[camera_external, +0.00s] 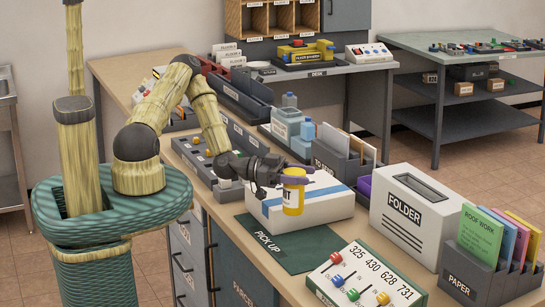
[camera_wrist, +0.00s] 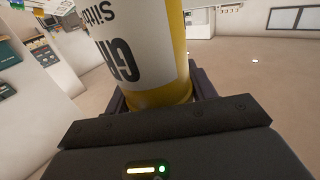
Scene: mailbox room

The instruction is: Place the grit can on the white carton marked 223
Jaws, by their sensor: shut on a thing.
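My gripper (camera_external: 282,178) is shut on the yellow grit can (camera_external: 293,199), which has a white label and stands upright in the jaws. In the wrist view the can (camera_wrist: 160,96) fills the upper middle, with part of its lettering showing. A white carton (camera_external: 328,205) with a blue stripe lies behind the can on the counter. The can overlaps the carton's front in the external view, and I cannot tell whether they touch. No number 223 is readable on the carton.
A green mat marked PICK UP (camera_external: 285,250) lies in front of the carton. To the right are a white folder box (camera_external: 405,222), a paper rack (camera_external: 468,275) and a panel with colored knobs (camera_external: 362,280). Bottles (camera_external: 287,122) and a file holder (camera_external: 345,158) stand behind.

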